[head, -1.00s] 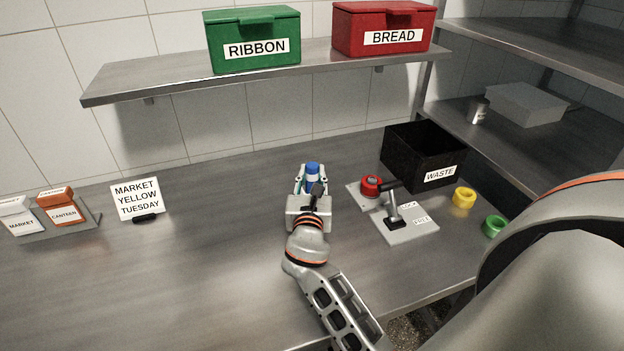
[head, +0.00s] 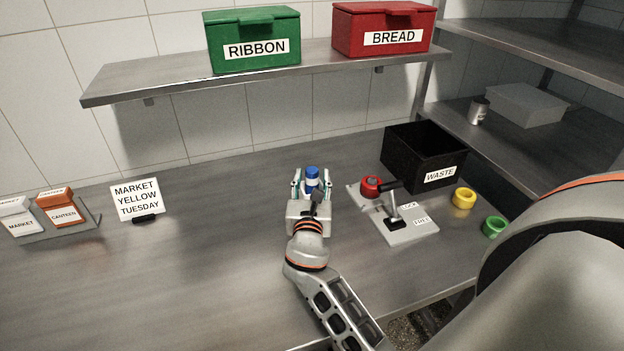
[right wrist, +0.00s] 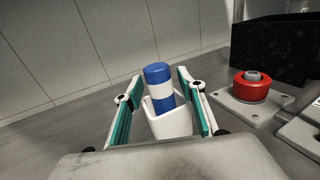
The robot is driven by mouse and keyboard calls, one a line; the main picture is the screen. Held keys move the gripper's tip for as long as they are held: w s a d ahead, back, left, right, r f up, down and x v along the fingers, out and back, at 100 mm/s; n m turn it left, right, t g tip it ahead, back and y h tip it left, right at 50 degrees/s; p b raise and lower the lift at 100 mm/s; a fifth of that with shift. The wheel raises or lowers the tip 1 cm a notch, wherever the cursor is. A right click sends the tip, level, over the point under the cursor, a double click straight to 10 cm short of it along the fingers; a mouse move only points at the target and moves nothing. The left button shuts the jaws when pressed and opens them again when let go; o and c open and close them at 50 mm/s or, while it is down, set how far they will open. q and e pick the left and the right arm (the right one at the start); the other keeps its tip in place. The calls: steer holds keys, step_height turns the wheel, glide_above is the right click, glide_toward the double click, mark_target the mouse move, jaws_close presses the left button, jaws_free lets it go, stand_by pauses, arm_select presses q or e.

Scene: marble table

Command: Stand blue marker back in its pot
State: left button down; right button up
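The blue marker (right wrist: 157,75), with a white band, stands in a small white pot (right wrist: 172,124) in the right wrist view. Its lower end is hidden inside the pot. In the head view the marker (head: 312,175) shows just beyond my right gripper (head: 312,184), and the pot is mostly hidden. My right gripper (right wrist: 160,100) is open, with its teal-padded fingers on both sides of the pot and marker. Gaps show between the pads and the marker. My left gripper is not in view.
A black WASTE bin (head: 424,155), yellow ring (head: 464,198) and green ring (head: 494,227) are farther right. A sign (head: 137,198) stands left. The shelf (head: 180,82) overhangs the back.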

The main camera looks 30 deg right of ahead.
mark_target(314, 183)
steer(key=shift+f, duration=0.15)
steer(key=shift+s+a+b, duration=0.25)
steer(key=shift+s+b, duration=0.05)
steer(key=shift+b, duration=0.05)
steer(key=v, duration=0.5)
steer(key=shift+s, duration=0.5)
steer(key=shift+s+a+b, duration=0.3)
steer(key=shift+s+a, duration=0.15)
steer(key=shift+s, duration=0.05)
